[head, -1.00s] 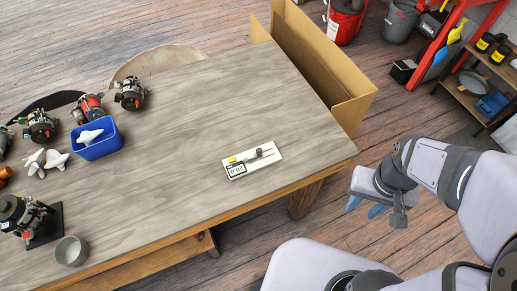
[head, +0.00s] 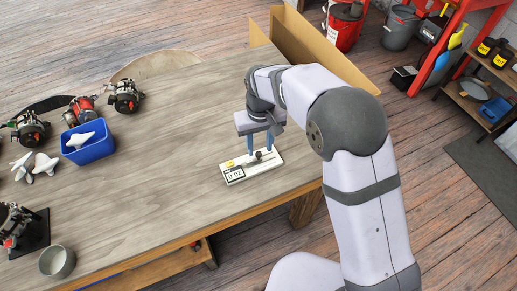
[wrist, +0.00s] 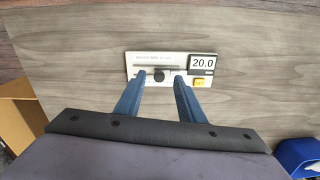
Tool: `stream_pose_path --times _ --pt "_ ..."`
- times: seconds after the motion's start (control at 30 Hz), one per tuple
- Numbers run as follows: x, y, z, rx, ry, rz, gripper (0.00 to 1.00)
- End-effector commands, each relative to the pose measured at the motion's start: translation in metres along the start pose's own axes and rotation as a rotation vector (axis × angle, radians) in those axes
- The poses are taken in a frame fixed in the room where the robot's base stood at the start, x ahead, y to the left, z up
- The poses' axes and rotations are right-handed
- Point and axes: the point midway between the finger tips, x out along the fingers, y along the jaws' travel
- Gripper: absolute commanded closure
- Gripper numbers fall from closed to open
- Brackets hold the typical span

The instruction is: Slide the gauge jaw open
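The gauge (head: 236,174) is a flat white plate lying near the table's right end. In the wrist view the gauge (wrist: 146,58) has a dark slot, a display reading 20.0 (wrist: 202,63), a yellow button (wrist: 199,83) and a round black knob (wrist: 160,75), which appears to be on its jaw. My gripper (head: 260,151) is over the gauge, pointing down. In the wrist view my gripper's blue fingers (wrist: 160,74) are apart, one on each side of the knob, with gaps showing. How far the tips are above the plate is hard to tell.
The wooden table (head: 185,165) is clear around the gauge. A blue bin (head: 95,154) with a white part in it, several alternators (head: 124,97), loose white parts (head: 44,164) and a grey bowl (head: 57,262) stand at the left. A cardboard box (head: 322,52) is behind the table.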

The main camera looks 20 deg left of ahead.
Motion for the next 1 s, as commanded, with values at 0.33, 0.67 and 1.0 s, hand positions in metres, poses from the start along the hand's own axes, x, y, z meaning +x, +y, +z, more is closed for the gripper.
stream_pose_path --times 0.33,0.67,1.0 --pt "-0.036 0.0 -0.013 0.091 -0.017 0.002 0.65" --pt "-0.021 0.0 -0.012 0.096 -0.018 0.002 0.65" --pt "0.021 0.0 -0.011 0.095 -0.017 0.002 0.65"
